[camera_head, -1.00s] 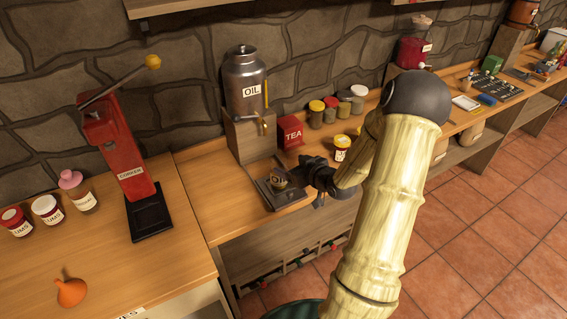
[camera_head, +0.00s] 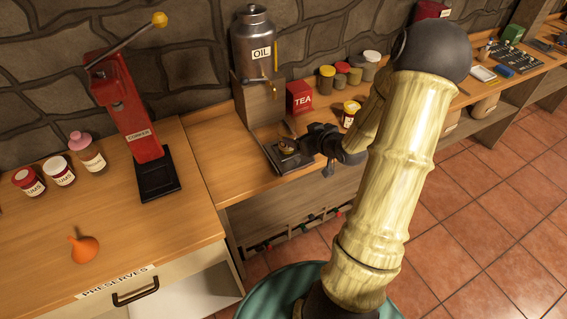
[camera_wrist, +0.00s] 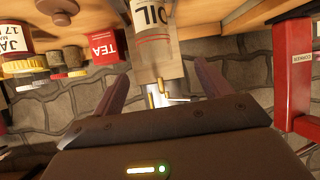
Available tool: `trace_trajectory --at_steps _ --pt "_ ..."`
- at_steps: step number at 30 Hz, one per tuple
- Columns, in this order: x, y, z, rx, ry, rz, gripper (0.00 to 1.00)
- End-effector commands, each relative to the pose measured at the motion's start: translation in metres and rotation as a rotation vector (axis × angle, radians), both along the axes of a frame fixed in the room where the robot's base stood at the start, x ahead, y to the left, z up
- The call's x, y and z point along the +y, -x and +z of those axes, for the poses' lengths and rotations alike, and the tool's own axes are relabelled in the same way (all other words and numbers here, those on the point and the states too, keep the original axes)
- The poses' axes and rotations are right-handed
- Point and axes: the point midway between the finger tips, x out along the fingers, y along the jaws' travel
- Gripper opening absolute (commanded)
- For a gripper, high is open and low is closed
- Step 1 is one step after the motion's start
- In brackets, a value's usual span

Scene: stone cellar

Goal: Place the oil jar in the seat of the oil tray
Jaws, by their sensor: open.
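The dark oil tray (camera_head: 276,158) lies on the counter in front of the oil tank's stand. My gripper (camera_head: 305,144) is just right of the jar. In the wrist view my gripper (camera_wrist: 160,75) has its fingers spread with nothing between them. The head view does not show whether the jar is fully seated.
The metal oil tank (camera_head: 256,65) on its wooden stand (camera_head: 262,106) is behind the tray. A red TEA tin (camera_head: 299,98), a yellow-lidded jar (camera_head: 350,113) and several spice jars stand to the right.

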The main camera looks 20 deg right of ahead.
Motion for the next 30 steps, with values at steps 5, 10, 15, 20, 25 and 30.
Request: trace_trajectory --at_steps 5,10,15,20,25,30 --pt "0.036 0.009 0.002 0.199 0.084 -0.018 0.77" --pt "0.071 0.036 0.009 0.391 0.138 -0.069 0.77" --pt "0.108 0.077 0.023 0.562 0.146 -0.12 0.77" --pt "0.148 0.124 0.037 0.711 0.112 -0.148 0.77" --pt "0.177 0.164 0.045 0.824 0.061 -0.154 0.77" --pt "0.182 0.173 0.046 0.854 0.048 -0.155 0.77"
